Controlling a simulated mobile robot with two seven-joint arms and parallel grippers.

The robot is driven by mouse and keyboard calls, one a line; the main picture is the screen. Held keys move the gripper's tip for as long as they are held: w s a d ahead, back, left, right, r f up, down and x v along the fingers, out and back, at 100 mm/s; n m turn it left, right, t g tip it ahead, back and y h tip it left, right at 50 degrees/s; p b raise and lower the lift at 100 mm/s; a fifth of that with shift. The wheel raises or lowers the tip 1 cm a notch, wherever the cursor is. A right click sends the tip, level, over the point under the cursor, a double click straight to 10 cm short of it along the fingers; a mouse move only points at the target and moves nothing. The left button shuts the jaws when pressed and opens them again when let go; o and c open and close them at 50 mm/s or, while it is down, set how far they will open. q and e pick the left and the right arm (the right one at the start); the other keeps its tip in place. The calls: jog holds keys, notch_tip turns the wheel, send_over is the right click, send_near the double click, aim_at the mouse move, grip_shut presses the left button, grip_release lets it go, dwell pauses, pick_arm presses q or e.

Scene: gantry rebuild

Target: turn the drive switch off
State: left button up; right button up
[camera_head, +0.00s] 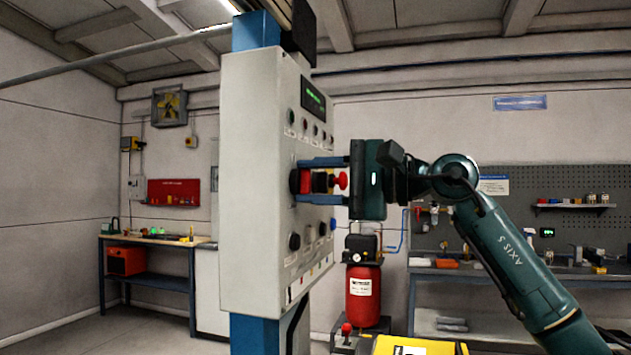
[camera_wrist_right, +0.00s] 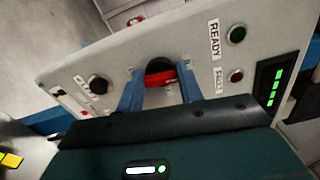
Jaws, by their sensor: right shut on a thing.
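The drive switch (camera_head: 305,181), a red handle on a dark round base, sits on the face of the grey control panel (camera_head: 248,190). My right gripper (camera_head: 300,180) comes in from the right, its blue fingers above and below the switch, shut on the red handle. In the right wrist view the red handle of the drive switch (camera_wrist_right: 160,78) shows between the two blue fingers of my right gripper (camera_wrist_right: 160,92). The handle's exact angle is hard to tell, as the fingers and palm partly cover it. My left gripper is not in view.
A red mushroom button (camera_head: 341,181) on a yellow base shows just beyond the fingers. Lamps and black knobs (camera_head: 294,241) lie above and below on the panel. A green-lit display (camera_head: 313,97) is at its top. A red tank (camera_head: 363,290) and workbenches stand farther back.

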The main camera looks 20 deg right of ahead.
jog(key=shift+n, duration=0.6)
jog(key=o, duration=1)
jog(key=shift+b+v, duration=1.7)
jog(key=shift+v, duration=4.9)
